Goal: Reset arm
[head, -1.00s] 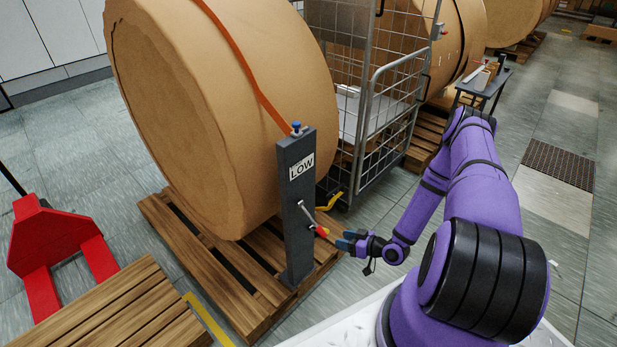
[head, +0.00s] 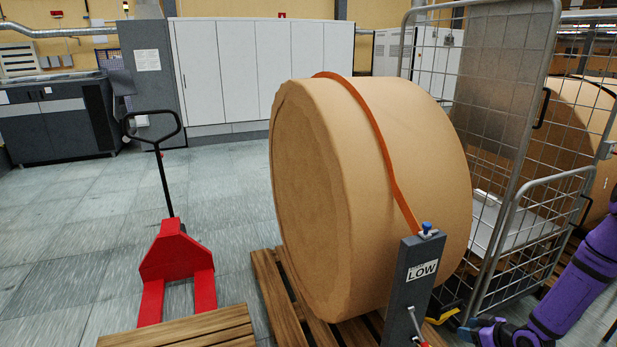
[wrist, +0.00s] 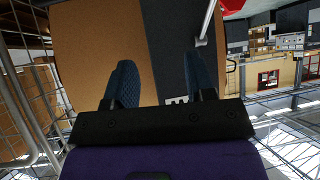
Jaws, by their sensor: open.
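My purple arm (head: 575,290) enters at the right edge of the head view, its end cut off by the bottom edge. In the wrist view my gripper (wrist: 160,85) shows two blue fingers spread apart with nothing held between them. Beyond the fingers is the dark post (wrist: 170,45) with a metal lever (wrist: 207,25). In the head view the post (head: 405,285) carries a LOW label and a blue knob. The lever's red end shows low at its side, near my gripper. I cannot tell the exact gap between them.
A large brown paper roll (head: 370,190) with an orange strap stands on a wooden pallet (head: 275,295) behind the post. A wire cage cart (head: 515,200) stands close on the right. A red pallet jack (head: 175,265) is at left. Open floor (head: 70,240) lies at far left.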

